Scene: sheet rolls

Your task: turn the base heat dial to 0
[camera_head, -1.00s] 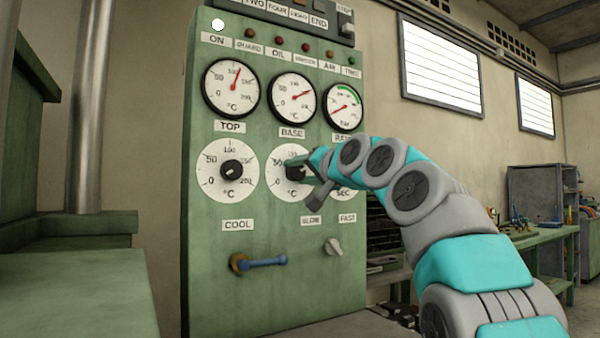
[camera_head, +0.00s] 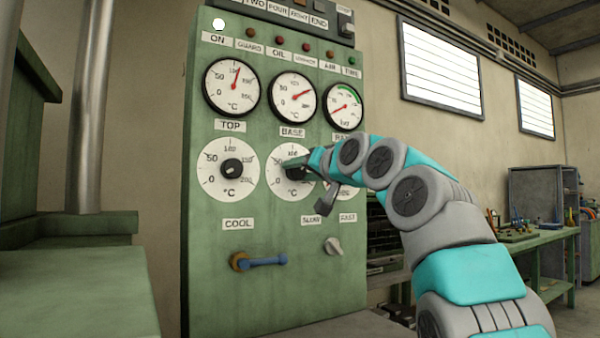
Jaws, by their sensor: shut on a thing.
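The base heat dial (camera_head: 279,185) is the middle white dial on the green control panel (camera_head: 213,285), below the BASE label (camera_head: 292,132). It has a dark knob at its centre. My gripper (camera_head: 297,171) is at this dial, shut on the knob, and hides most of it and the dial's right part. Which number the knob's mark points to is hidden. The 50 at the dial's left and the 100 at its top show.
The top heat dial (camera_head: 228,187) is to the left. A third dial (camera_head: 345,195) is partly behind my arm. Below are a blue-handled valve (camera_head: 262,262) and a grey switch (camera_head: 333,246). Round gauges (camera_head: 292,98) sit above. A workbench (camera_head: 530,240) stands at the right.

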